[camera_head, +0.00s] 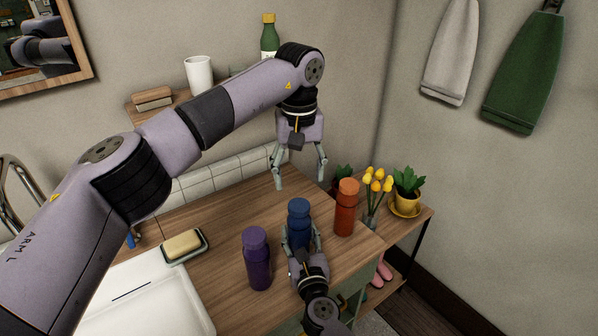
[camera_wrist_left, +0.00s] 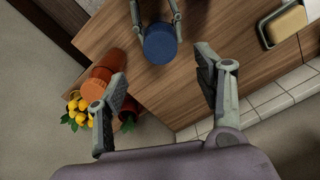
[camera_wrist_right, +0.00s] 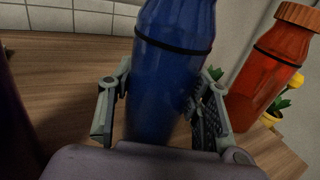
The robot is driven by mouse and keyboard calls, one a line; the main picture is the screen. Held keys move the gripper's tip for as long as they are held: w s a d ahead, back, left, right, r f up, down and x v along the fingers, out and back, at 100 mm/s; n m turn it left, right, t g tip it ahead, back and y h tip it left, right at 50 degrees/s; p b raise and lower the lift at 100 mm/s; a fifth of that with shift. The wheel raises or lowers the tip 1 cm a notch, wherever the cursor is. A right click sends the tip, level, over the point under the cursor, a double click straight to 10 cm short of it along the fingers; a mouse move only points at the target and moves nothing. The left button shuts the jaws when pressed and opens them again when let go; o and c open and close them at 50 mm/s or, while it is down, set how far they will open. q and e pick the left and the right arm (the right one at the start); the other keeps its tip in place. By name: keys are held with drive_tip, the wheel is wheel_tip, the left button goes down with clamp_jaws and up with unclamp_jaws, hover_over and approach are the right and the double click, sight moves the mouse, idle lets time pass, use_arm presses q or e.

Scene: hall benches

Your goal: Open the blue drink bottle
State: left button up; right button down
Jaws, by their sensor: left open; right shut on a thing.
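The blue drink bottle (camera_head: 298,212) stands upright on the wooden counter, its blue cap on. My right gripper (camera_head: 304,246) is shut on its body from the near side; in the right wrist view the fingers flank the bottle (camera_wrist_right: 172,60) below a dark band. My left gripper (camera_head: 299,180) is open and empty, pointing down above and behind the bottle. In the left wrist view the blue cap (camera_wrist_left: 160,43) lies beyond the open fingers (camera_wrist_left: 165,88), apart from them.
A purple bottle (camera_head: 257,262) stands left of the blue one and an orange bottle (camera_head: 346,208) right of it. A soap dish (camera_head: 184,246) and a white sink (camera_head: 150,300) are at left. Yellow tulips (camera_head: 377,184) and a potted plant (camera_head: 406,186) stand at right.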

sight(299, 205)
use_arm(q)
drive_tip(key=m, duration=0.3)
drive_tip(key=shift+f+m, duration=0.1)
drive_tip(key=shift+m, duration=0.2)
drive_tip(key=shift+f, duration=3.95)
drive_tip(key=shift+c, duration=0.3)
